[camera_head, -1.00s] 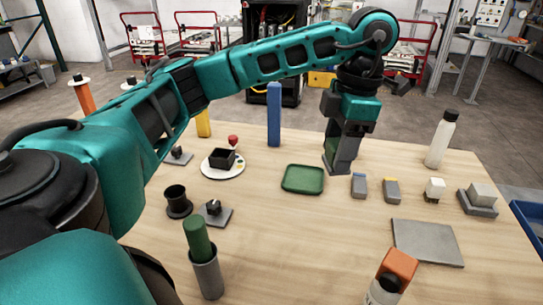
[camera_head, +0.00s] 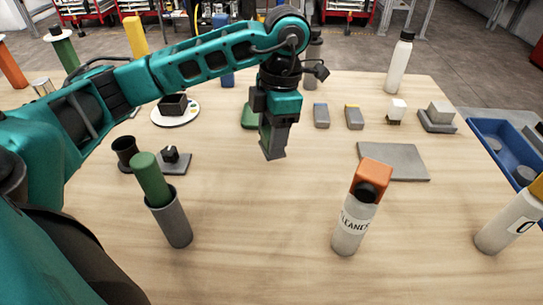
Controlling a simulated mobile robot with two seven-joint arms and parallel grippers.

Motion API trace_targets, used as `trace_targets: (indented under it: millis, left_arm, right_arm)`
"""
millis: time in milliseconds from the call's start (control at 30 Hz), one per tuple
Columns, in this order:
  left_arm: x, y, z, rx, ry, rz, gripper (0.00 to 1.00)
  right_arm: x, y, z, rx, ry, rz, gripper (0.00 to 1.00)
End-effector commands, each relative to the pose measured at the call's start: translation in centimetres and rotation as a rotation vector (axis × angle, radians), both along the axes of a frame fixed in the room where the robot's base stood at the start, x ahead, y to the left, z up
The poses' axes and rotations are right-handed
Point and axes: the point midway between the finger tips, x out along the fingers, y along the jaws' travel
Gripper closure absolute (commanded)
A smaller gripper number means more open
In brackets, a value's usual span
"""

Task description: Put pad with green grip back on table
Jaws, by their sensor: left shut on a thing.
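My left gripper (camera_head: 272,154) is shut and points down over the middle of the table (camera_head: 255,215). It holds the pad with the green grip, which is mostly hidden between its fingers; a bit of green (camera_head: 264,133) shows there. I cannot tell whether the pad touches the table. My right gripper is not in view.
A grey plate (camera_head: 392,162) lies to the right. An orange-topped bottle (camera_head: 351,225) and a grey cup (camera_head: 173,222) with a green cylinder stand nearer. The table's front middle is clear.

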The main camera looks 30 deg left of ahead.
Motion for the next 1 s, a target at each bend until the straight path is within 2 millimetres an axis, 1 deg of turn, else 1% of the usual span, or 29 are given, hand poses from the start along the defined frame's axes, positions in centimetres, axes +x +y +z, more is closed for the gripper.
trace_targets:
  millis: [233,433,500,700,833,867,1000]
  left_arm:
    - [0.0,0.0,-1.9,-0.001,0.001,0.001,0.69]
    - [0.0,0.0,-4.8,0.000,0.003,0.000,0.69]
    - [0.0,0.0,-5.1,-0.001,-0.001,0.000,0.69]
    - [0.0,0.0,-5.1,0.000,-0.001,0.000,0.69]
    - [0.0,0.0,-5.5,-0.001,-0.001,0.000,0.69]
    - [0.0,0.0,-5.4,-0.001,-0.001,0.000,0.43]
    - [0.0,0.0,-5.4,-0.001,-0.001,0.000,0.30]
  right_arm:
    - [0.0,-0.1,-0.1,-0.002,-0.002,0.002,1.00]
    - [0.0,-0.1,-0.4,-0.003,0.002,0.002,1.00]
    - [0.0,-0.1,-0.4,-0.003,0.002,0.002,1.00]
    - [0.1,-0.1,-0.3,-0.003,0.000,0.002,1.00]
    - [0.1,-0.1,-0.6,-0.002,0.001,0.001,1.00]
    - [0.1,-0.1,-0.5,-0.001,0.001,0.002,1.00]
    - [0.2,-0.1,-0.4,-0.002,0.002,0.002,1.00]
